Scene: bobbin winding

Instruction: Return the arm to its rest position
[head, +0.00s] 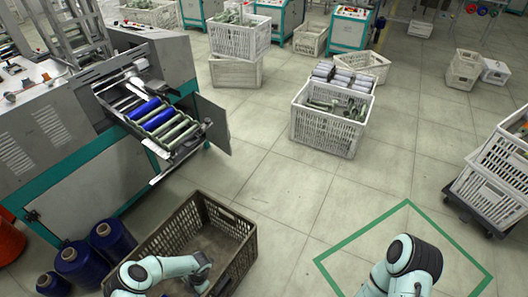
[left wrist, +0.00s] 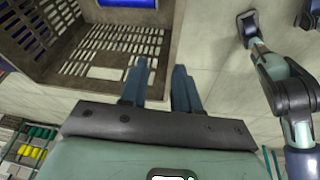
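My left arm (head: 165,270) reaches in at the lower left of the head view, beside and partly over the brown slatted crate (head: 240,262). In the left wrist view my left gripper (left wrist: 160,66) is open, its two blue-grey fingers apart with nothing between them. The crate (left wrist: 75,72) lies just beyond those fingers. My right arm (head: 405,262) shows at the lower right of the head view, over the floor by the green square. It also shows in the left wrist view (left wrist: 285,85).
The winding machine (head: 100,150) holds blue and green bobbins in its tray. Large blue spools (head: 112,240) stand left of the crate. A white crate with bobbins (head: 325,130) stands beyond. A cart with white crates (head: 495,180) is at the right. The middle floor is clear.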

